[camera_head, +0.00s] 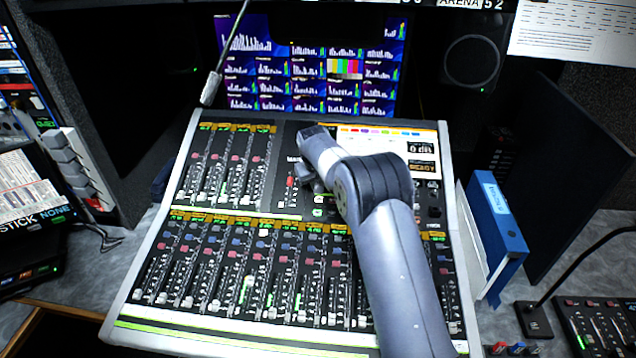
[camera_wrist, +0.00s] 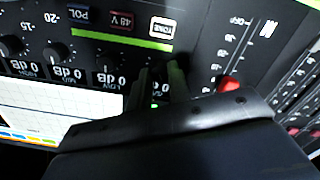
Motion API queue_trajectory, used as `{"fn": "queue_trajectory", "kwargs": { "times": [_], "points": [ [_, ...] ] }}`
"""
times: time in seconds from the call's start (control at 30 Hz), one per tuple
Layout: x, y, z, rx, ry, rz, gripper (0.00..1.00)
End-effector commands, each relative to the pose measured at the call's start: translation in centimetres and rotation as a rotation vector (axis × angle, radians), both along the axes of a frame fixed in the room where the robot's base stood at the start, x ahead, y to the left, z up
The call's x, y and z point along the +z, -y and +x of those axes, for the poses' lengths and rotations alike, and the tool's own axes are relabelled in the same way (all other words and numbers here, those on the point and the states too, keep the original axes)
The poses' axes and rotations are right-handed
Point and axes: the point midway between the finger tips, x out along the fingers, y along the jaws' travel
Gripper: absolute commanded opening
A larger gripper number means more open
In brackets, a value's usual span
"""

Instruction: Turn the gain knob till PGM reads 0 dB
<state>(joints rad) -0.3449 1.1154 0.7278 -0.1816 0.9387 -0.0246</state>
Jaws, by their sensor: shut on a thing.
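The mixing console (camera_head: 193,213) fills the middle of the head view. My gripper (camera_head: 312,186) is down at its upper middle panel, partly hidden by my own arm. In the wrist view my gripper's two dark fingers (camera_wrist: 164,82) are close together over the panel, shut on the gain knob, which is mostly hidden between them. A dark readout box (camera_head: 420,149) on the console's screen shows 0 dB; the small label by it is too small to read. Other knobs (camera_wrist: 55,54) with 0 dB labels stand in a row left of the fingers.
A red fader cap (camera_wrist: 229,84) is close to the right of the fingers. A gooseneck microphone (camera_head: 211,88) leans over the console's back edge. A blue binder (camera_head: 497,232) stands at the console's right. A small panel (camera_head: 600,325) is at the lower right.

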Motion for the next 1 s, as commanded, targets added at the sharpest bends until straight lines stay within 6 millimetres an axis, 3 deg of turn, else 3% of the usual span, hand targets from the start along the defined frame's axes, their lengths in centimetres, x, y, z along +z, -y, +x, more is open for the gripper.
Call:
{"fn": "queue_trajectory", "kwargs": {
  "times": [0.57,0.6,0.8,1.0],
  "points": [
    [-0.02,-0.01,-0.04,0.036,-0.002,-0.015,0.0],
    [-0.02,-0.01,-0.04,0.036,-0.002,-0.015,0.22],
    [-0.01,-0.01,-0.02,0.036,-0.002,-0.015,0.38],
    [-0.01,-0.01,-0.02,0.035,-0.002,-0.015,0.4]
  ]
}}
